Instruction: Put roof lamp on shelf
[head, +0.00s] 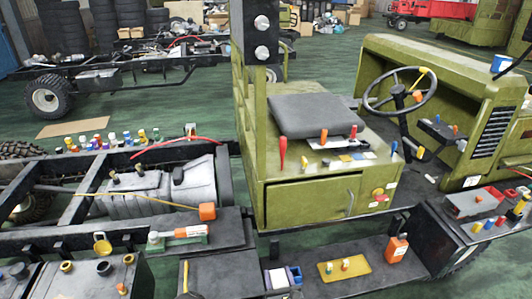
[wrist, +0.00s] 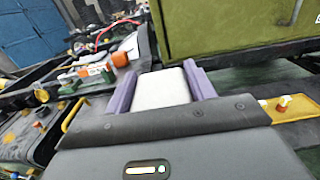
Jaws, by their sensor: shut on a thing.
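In the wrist view my gripper (wrist: 161,88) has its two purple fingers closed on the sides of a pale white block (wrist: 162,90). This block may be the roof lamp; its far side is hidden and I cannot be sure. The block is in front of the lower olive cab panel (wrist: 225,25). In the head view I cannot clearly make out my gripper. A small blue and white thing (head: 283,278) shows low in front of the cab; I cannot tell what it is. A dark shelf-like step (head: 390,268) runs below the cab seat box.
A yellow tray (head: 329,270) with small knobs lies on the step, left of an orange bottle (head: 397,247). An orange tape measure (head: 207,211) and a green and white tool (head: 178,237) sit to the left. The steering wheel (head: 400,91) stands above at right.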

